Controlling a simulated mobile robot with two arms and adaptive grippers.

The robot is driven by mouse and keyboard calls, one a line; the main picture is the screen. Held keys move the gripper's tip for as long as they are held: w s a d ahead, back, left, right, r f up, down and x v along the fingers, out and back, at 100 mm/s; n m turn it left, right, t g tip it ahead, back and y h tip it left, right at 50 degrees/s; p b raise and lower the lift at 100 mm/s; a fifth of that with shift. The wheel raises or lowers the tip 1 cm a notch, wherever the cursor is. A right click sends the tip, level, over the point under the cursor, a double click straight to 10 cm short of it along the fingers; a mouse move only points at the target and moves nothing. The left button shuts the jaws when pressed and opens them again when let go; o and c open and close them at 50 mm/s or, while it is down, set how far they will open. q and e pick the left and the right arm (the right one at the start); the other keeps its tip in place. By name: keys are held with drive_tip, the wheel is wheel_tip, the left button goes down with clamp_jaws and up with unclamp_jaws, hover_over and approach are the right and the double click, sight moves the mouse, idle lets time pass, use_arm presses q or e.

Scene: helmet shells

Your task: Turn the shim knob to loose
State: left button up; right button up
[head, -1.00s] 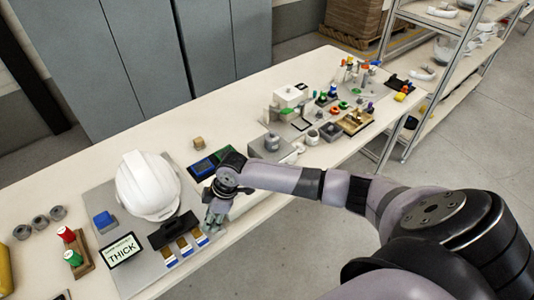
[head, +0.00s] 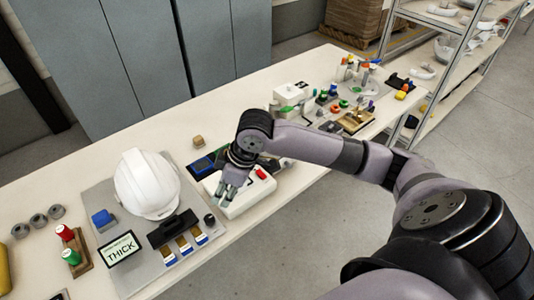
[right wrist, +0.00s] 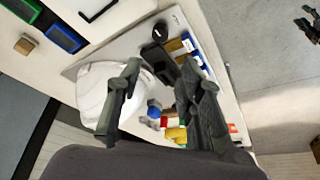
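The grey plate (head: 127,278) carries a white helmet shell (head: 147,186), a small display (head: 120,250) reading THICK, and a black holder with several blue-and-tan shims (head: 184,246). A small round black knob (head: 209,219), which looks like the shim knob, stands at the plate's right corner. It also shows in the right wrist view (right wrist: 160,29); its pointer setting is too small to read. My right gripper (head: 226,196) is above a white box, right of the knob and apart from it. Its fingers (right wrist: 160,68) are spread and empty. My left gripper does not show.
The white box (head: 262,190) with a red part lies right of the plate. Blue and green trays (head: 202,165) lie behind it. Red and green spools (head: 68,246) stand left. Parts crowd the table's far right. Dark shapes at the right wrist view's right edge are unclear.

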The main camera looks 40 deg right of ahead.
drive_tip(key=s+a+f+m+t+b, duration=0.1)
drive_tip(key=s+a+f+m, duration=0.15)
drive_tip(key=f, duration=0.45)
drive_tip(key=s+a+f+m+b, duration=0.1)
drive_tip(key=s+f, duration=0.3)
drive_tip(key=f, duration=0.4)
drive_tip(key=s+d+f+m+b, duration=0.1)
drive_tip(key=s+d+f, duration=0.1)
drive_tip(key=f, duration=0.7)
drive_tip(key=s+d+f+m+h+b, duration=0.1)
drive_tip(key=s+f, duration=0.2)
drive_tip(key=f, duration=0.6)
drive_tip(key=s+d+f+m+h+b, duration=0.1)
drive_tip(key=s+d+f+b, duration=0.1)
drive_tip(key=f, duration=0.6)
drive_tip(key=shift+s+d+f+g, duration=0.35)
drive_tip(key=shift+s+f+g, duration=0.05)
drive_tip(key=shift+s, duration=0.15)
